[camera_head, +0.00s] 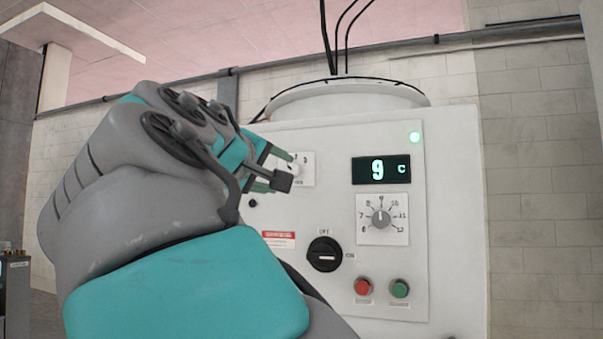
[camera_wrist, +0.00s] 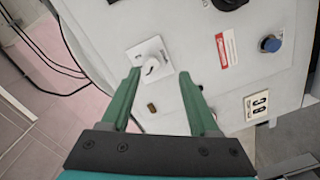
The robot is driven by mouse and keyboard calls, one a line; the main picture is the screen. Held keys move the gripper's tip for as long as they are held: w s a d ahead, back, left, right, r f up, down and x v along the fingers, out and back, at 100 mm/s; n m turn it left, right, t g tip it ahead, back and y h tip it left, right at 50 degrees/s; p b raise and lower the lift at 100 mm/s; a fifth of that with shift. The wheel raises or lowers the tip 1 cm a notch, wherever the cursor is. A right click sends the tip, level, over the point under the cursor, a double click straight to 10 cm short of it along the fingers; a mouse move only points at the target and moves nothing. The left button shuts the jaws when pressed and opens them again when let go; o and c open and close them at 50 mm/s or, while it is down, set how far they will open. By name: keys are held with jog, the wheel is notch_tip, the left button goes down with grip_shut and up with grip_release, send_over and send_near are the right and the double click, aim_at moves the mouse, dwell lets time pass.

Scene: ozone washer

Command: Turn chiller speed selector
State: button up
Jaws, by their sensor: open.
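The speed selector is a small white knob (camera_head: 294,170) on a white plate with numbers, at the upper left of the chiller's front panel. It also shows in the wrist view as a white knob (camera_wrist: 151,67) on its tilted plate. My gripper (camera_head: 281,171) is open and empty in front of this plate, partly covering it in the head view. In the wrist view the green fingertips (camera_wrist: 159,75) stand apart on either side of the knob's line, with the knob just beyond them. I cannot tell whether either finger touches it.
A grey temperature dial (camera_head: 380,218) sits below a display (camera_head: 381,169) reading 9 C. A black rotary switch (camera_head: 325,255), a red button (camera_head: 362,287) and a green button (camera_head: 399,289) are lower on the panel. Black cables (camera_wrist: 45,62) run beside the cabinet.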

aim_at(291, 170)
jog(key=shift+t, duration=0.3)
jog(key=x, duration=0.2)
jog(key=r+x, duration=0.1)
jog(key=x, duration=0.2)
jog(key=a+x, duration=0.1)
jog(key=x, duration=0.1)
jog(key=shift+w+d+r+p, duration=0.15)
jog(key=shift+w+p, duration=0.2)
jog(key=shift+w, duration=0.05)
grip_shut()
